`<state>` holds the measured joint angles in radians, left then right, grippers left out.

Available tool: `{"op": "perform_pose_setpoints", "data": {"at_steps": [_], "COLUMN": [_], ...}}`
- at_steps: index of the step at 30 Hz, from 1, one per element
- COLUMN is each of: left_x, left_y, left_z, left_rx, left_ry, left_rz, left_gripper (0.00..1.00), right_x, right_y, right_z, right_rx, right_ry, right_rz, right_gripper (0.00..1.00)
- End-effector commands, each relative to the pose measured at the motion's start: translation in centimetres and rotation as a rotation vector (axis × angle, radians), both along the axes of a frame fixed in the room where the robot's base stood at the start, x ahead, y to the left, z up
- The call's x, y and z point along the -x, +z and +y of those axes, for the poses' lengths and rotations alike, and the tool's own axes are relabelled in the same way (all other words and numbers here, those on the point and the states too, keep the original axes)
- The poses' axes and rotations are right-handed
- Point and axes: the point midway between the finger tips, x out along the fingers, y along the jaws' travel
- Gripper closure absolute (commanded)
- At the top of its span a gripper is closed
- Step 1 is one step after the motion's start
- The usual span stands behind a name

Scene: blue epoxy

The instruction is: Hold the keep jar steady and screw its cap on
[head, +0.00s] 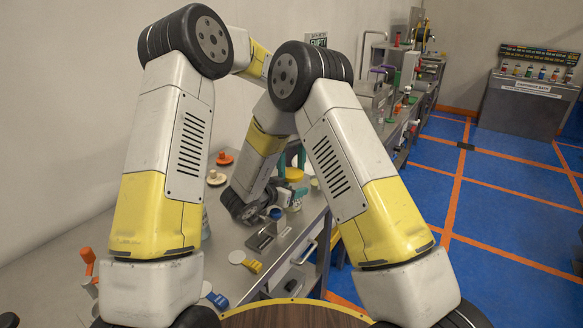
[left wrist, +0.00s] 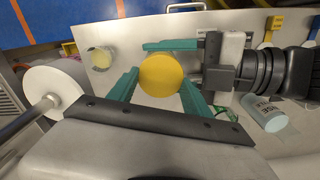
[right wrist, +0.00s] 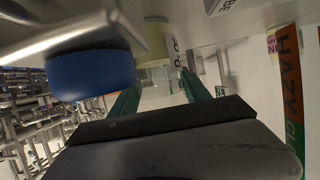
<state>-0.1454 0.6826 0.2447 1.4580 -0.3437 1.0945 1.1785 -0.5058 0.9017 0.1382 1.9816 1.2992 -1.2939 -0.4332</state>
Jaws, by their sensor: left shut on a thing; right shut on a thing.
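The yellow cap (left wrist: 160,75) is seen from above in the left wrist view, between the teal fingers of my left gripper (left wrist: 158,92), which is shut on it. The cap also shows in the head view (head: 294,174). The keep jar (right wrist: 158,72) is pale with a dark-lettered label in the right wrist view. My right gripper (right wrist: 160,92) is shut on it from the side, below the cap. From above, the cap hides the jar, so I cannot tell how far the cap sits on its thread.
Another pale-topped jar (left wrist: 100,58) stands close by on the steel bench. A pale blue labelled cylinder (left wrist: 265,115) is near my right gripper. A blue round knob (right wrist: 90,75) is beside it in the right wrist view. Yellow (head: 247,262) and blue (head: 215,299) tags lie nearer.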

Motion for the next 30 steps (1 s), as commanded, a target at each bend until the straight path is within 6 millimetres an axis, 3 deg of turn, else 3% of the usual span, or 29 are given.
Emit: {"op": "perform_pose_setpoints", "data": {"at_steps": [15,30], "left_x": [0.0,0.0], "left_y": [-1.8,-1.8], "left_z": [0.0,0.0], "left_rx": [-0.001,-0.001], "left_ry": [0.0,0.0], "left_rz": [0.001,0.001], "left_gripper": [0.8,0.8], "right_x": [0.0,0.0], "right_y": [0.0,0.0], "right_z": [0.0,0.0], "right_rx": [0.001,0.001], "right_ry": [0.0,0.0], "right_rz": [-0.001,-0.001], "right_gripper": [1.0,1.0]}}
